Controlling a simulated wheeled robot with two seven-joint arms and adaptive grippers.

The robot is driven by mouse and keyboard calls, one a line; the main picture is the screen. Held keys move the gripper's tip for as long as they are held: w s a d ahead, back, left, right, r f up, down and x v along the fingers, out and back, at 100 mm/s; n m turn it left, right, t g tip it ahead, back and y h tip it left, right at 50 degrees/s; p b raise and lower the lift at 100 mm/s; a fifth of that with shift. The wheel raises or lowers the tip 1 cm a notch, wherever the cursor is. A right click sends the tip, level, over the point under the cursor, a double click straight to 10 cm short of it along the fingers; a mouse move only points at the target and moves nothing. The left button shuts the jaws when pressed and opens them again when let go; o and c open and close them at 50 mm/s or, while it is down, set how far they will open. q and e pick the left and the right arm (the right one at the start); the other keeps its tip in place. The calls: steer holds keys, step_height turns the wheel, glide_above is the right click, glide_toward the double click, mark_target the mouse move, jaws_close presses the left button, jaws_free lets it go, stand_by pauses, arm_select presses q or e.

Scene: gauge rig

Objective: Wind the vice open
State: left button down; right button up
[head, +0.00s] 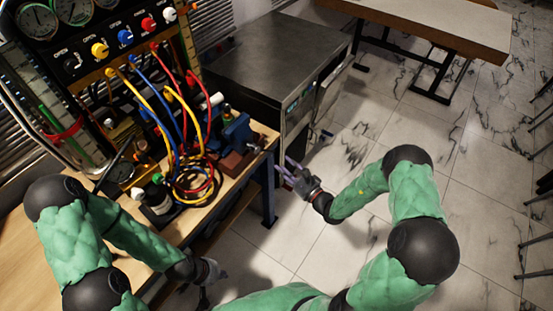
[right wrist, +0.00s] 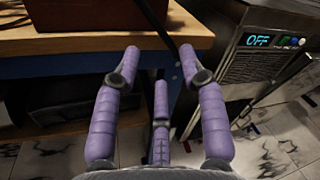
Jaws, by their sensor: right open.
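The blue vice (head: 238,130) stands at the right end of the wooden bench, with a red-brown block (head: 231,163) beside it. The gap of its jaws is too small to tell. My right gripper (head: 284,170) is off the bench's right edge, below and right of the vice. In the right wrist view its purple fingers (right wrist: 163,72) are spread, with nothing between them. A dark bar (right wrist: 154,18) slants down from the top just beyond the fingertips; it may be the vice's handle. My left gripper (head: 216,273) is low at the bench's front side, small and partly hidden.
Coloured hoses (head: 180,115) loop over the bench beside the gauge panel (head: 75,25). A grey metal cabinet (head: 265,60) stands behind my right gripper; its display reads OFF in the right wrist view (right wrist: 258,40).

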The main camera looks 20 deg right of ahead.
steer(key=shift+v, duration=2.05)
